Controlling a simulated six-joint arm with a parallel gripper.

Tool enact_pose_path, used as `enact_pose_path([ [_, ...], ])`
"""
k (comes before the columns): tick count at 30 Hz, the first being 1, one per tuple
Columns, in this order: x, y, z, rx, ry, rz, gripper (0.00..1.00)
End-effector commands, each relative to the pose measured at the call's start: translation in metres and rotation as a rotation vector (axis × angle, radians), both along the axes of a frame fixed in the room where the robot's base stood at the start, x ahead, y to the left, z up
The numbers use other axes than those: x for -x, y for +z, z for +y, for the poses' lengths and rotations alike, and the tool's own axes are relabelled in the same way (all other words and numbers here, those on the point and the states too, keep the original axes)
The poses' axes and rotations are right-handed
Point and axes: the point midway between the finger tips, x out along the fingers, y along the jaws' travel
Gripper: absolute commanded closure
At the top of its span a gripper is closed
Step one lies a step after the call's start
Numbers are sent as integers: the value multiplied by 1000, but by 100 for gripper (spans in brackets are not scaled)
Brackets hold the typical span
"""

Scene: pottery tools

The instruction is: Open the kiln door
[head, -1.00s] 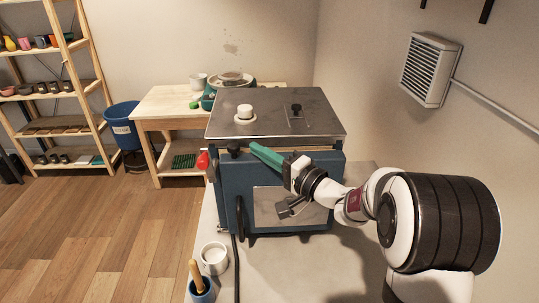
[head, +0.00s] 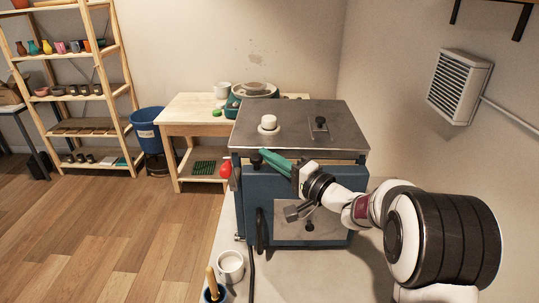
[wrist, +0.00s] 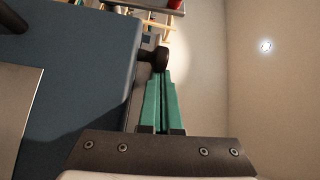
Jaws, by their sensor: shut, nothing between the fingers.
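The kiln (head: 300,126) is a blue box with a steel top on a pale bench. Its blue door (head: 340,185) faces me and carries a steel plate. A pale strip shows under the top along the door's upper edge; I cannot tell how far the door is ajar. A black knob (head: 257,160) sits at the door's upper left, and also shows in the wrist view (wrist: 158,57). My gripper (head: 268,154) has green fingers, shut and empty. Its tips are at the knob; in the wrist view they lie just below it. Contact is unclear.
A white cup (head: 230,266) and a blue pot (head: 214,293) with a wooden-handled tool stand on the bench at the kiln's front left. A red object (head: 225,170) is at the kiln's left side. A wall vent (head: 459,86) is at right. Floor at left is clear.

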Motion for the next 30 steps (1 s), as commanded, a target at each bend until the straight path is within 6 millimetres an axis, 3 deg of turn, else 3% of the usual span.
enact_pose_path([
  [8, 16, 0, -3, -1, 68, 0, 100],
  [14, 45, 0, -13, 0, 196, 1, 100],
  [19, 79, 0, -29, -2, 354, 1, 100],
  [30, 145, 0, -81, -2, 350, 1, 100],
])
